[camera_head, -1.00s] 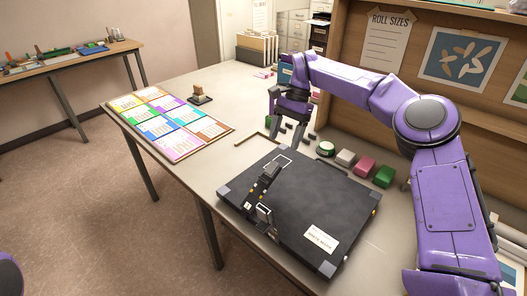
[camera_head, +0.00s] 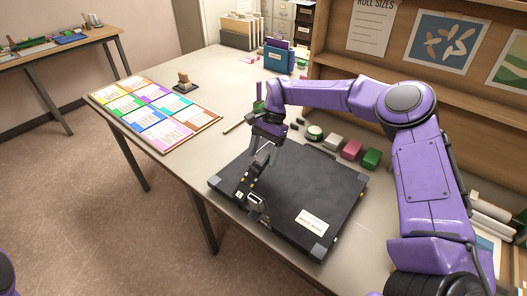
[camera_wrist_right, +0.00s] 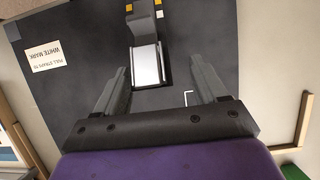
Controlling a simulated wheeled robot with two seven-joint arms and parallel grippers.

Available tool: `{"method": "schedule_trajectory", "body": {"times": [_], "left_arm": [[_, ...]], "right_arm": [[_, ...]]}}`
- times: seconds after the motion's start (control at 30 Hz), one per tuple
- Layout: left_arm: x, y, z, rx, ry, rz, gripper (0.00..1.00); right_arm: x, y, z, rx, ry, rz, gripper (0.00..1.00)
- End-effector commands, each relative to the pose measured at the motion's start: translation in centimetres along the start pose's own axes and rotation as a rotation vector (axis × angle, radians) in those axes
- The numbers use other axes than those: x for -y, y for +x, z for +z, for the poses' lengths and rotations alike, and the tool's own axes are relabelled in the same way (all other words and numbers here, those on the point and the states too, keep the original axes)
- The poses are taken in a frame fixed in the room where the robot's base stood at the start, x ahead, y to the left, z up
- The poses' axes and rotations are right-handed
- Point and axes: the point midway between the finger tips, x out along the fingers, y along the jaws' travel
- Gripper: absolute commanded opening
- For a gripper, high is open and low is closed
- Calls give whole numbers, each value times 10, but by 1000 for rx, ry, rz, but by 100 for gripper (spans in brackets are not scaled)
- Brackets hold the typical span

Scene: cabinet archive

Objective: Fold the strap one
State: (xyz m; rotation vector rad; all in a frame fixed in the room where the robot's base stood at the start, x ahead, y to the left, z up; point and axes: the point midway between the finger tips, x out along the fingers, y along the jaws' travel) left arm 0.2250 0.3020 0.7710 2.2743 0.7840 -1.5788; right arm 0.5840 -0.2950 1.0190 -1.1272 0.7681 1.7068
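A flat black case (camera_head: 300,185) with grey corners lies on the table. Its label (camera_head: 312,222) reads "pull straps to white mark" in the wrist view (camera_wrist_right: 50,55). A dark strap (camera_head: 257,168) stands up from the case, and a second metal buckle (camera_head: 255,199) sits nearer the front edge. My right gripper (camera_head: 262,158) is low over the far strap. In the wrist view its fingers (camera_wrist_right: 162,85) are apart, with the strap's pale metal piece (camera_wrist_right: 146,66) just ahead between them, not clamped. My left gripper is out of view.
White, pink and green blocks (camera_head: 351,149) and a round tin (camera_head: 315,132) stand behind the case. A coloured chart board (camera_head: 150,112) and a stamp (camera_head: 184,84) lie left. Shelving (camera_head: 400,70) bounds the back right. Table between chart and case is mostly clear.

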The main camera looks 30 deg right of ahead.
Motion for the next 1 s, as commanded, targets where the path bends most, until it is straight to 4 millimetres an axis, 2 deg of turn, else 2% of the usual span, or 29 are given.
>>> {"method": "schedule_trajectory", "body": {"times": [0.03, 0.2, 0.37, 0.6, 0.7, 1.0], "left_arm": [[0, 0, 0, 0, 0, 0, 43], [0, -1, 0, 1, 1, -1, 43], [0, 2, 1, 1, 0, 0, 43], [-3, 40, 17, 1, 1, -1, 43], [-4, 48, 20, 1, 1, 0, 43], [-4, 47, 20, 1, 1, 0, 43]], "right_arm": [[0, 0, 0, 0, 0, -1, 56], [2, -1, 1, 0, -2, -1, 1], [1, 2, -1, 2, 0, -1, 0], [1, 41, -36, 0, 0, -1, 0], [1, 50, -44, -2, -1, -2, 0], [2, 47, -46, -5, -2, -5, 0]]}}
